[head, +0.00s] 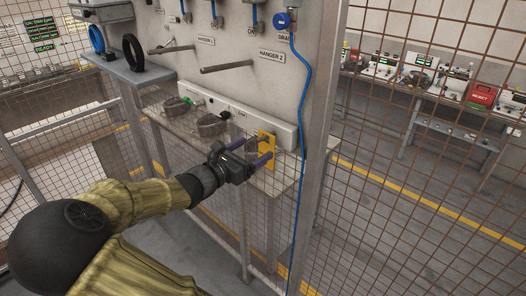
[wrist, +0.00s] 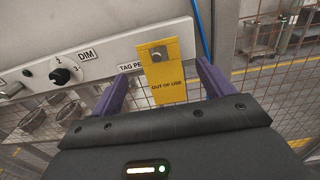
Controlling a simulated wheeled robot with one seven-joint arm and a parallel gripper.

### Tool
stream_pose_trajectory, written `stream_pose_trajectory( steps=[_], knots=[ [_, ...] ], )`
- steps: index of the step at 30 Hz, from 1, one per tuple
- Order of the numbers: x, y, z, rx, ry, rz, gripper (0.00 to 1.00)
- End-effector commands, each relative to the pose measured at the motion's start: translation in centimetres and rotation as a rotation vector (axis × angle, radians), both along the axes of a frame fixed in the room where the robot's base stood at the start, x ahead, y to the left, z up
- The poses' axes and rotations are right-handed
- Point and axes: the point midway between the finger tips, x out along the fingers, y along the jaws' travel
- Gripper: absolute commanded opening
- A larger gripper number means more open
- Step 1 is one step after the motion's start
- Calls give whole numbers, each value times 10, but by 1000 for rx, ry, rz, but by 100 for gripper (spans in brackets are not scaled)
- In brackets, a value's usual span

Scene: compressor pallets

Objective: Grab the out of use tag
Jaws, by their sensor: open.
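The out of use tag is a yellow plate with dark lettering, hanging on a peg at the right end of the white control strip. In the wrist view the tag (wrist: 167,75) hangs upright between my gripper's two purple fingers, with visible gaps on both sides. My gripper (wrist: 160,85) is open and empty. In the head view my gripper (head: 260,153) is in front of the tag (head: 267,141), partly hiding it. A label reading "TAG PE…" (wrist: 130,67) is partly covered by the tag.
The control strip (head: 230,112) carries a dial (wrist: 62,74) marked DIM. Below it, a shelf (head: 285,180) holds round clear-sided containers (head: 212,125). A blue hose (head: 305,100) hangs just right of the tag. Wire mesh fencing (head: 430,190) stands on the right. Hanger rods (head: 228,67) stick out above.

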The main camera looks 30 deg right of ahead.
Motion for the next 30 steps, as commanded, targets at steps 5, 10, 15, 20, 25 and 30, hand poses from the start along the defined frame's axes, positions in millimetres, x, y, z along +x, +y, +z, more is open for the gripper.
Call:
stream_pose_trajectory(
  steps=[5,10,15,20,25,30],
  knots=[
    [6,-24,3,-4,5,-4,80],
    [14,-36,1,-2,3,8,80],
    [16,-36,-1,0,1,13,80],
    [16,-36,-1,0,1,13,80],
    [16,-36,-1,-1,2,12,80],
    [15,-37,-1,-1,2,10,60]
  ],
)
